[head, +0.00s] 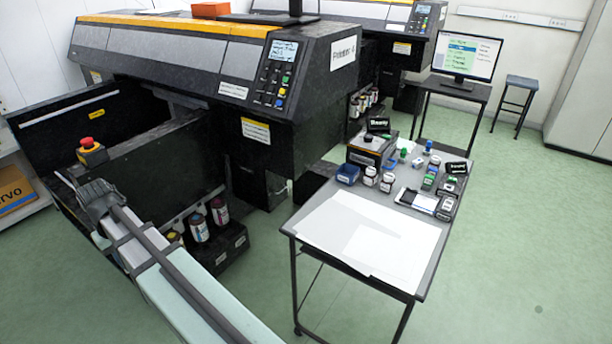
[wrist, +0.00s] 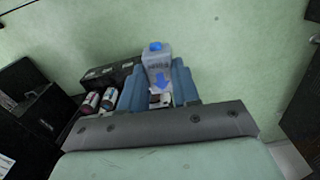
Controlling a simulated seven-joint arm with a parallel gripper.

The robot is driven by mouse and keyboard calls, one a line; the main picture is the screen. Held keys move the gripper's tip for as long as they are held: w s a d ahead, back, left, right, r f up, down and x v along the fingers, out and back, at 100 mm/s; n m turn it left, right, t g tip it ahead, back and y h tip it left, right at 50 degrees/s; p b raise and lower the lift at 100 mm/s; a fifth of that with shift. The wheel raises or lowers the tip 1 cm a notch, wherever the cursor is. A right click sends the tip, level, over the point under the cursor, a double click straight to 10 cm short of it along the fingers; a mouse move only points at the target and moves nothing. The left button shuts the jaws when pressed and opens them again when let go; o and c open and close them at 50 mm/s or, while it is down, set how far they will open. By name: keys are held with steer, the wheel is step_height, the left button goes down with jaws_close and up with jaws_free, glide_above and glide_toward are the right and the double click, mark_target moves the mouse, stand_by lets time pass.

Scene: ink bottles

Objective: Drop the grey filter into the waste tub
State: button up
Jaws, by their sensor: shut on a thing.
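In the wrist view my gripper (wrist: 158,80) has its two blue fingers on either side of the grey filter (wrist: 157,62), a pale bottle-like body with a blue cap and a blue arrow on its face. The gripper is shut on it. The filter stands out past the fingertips, with green floor behind it. In the head view my arm reaches along the left printer's side, and its grey end (head: 98,195) shows; fingers and filter are hidden there. I cannot make out the waste tub in either view.
Labelled bottles (head: 198,227) stand beside black boxes (head: 225,252) under the near printer (head: 190,60); these bottles (wrist: 90,100) also show in the wrist view. A red stop button (head: 88,143) is close to my arm. A grey table (head: 425,262) with paper and several small bottles stands right.

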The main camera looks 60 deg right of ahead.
steer(key=s+d+m, duration=0.2)
steer(key=s+d, duration=0.1)
steer(key=d, duration=0.9)
steer(key=s+d+m, duration=0.2)
steer(key=s+d, duration=0.1)
steer(key=d, duration=0.8)
steer(key=s+d+m, duration=0.2)
steer(key=s+d, duration=0.1)
steer(key=d, duration=0.9)
steer(key=s+d+m, duration=0.2)
steer(key=s+d, duration=0.4)
steer(key=d, duration=0.6)
steer(key=s+d+r+m, duration=0.1)
steer(key=s+d, duration=0.5)
steer(key=d, duration=0.5)
steer(key=s+d+m, duration=0.2)
steer(key=s+d, duration=0.4)
steer(key=d, duration=0.6)
steer(key=w+d+n, duration=0.2)
steer(key=d+n, duration=0.7)
steer(key=n, duration=0.3)
steer(key=shift+d+r, duration=0.2)
steer(key=shift+r, duration=0.25)
steer(key=shift+f, duration=2.95)
steer(key=o, duration=1.1)
